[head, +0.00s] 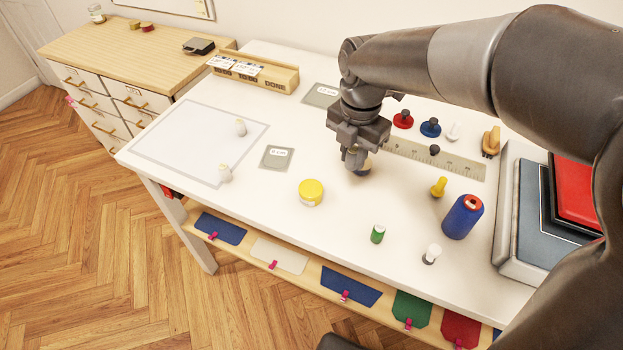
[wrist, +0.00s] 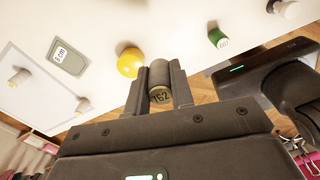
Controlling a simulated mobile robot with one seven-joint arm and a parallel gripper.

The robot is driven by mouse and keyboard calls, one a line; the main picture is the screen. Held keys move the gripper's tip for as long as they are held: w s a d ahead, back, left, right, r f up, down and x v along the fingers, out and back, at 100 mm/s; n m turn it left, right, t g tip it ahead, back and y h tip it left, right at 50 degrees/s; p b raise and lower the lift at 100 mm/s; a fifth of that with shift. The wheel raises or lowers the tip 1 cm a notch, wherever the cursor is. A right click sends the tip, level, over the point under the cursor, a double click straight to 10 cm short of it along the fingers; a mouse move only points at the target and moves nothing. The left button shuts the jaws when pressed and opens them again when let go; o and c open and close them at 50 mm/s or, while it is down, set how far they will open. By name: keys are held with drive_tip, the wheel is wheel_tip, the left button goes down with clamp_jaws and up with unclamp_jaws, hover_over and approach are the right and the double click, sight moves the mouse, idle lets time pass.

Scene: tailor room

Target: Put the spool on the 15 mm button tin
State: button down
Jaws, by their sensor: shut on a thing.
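My gripper (head: 355,158) points down over the middle of the white table. In the wrist view my gripper (wrist: 160,88) is shut on a short grey cylinder (wrist: 161,74), apparently a spool, with a tan end that seems to read 162. In the head view the fingers mostly hide it. A round yellow tin or pot (head: 311,193) with a pale side stands left of and nearer than my gripper; it also shows in the wrist view (wrist: 130,62). No 15 mm label is readable, so I cannot tell which thing is the button tin.
A ruler (head: 436,162) lies behind. A grey card (head: 277,157) and pale mat (head: 190,140) lie left. The table's front edge is near.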

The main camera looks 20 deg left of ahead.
hover_over(311, 187)
wheel_tip(311, 187, down, 5)
drive_tip(key=shift+f, duration=2.1)
drive_tip(key=c, duration=1.3)
unclamp_jaws()
drive_tip(key=shift+f, duration=0.15)
drive_tip(key=shift+o, duration=0.2)
wheel_tip(311, 187, up, 12)
drive_tip(key=shift+r, duration=0.2)
drive_tip(key=shift+d, duration=0.1)
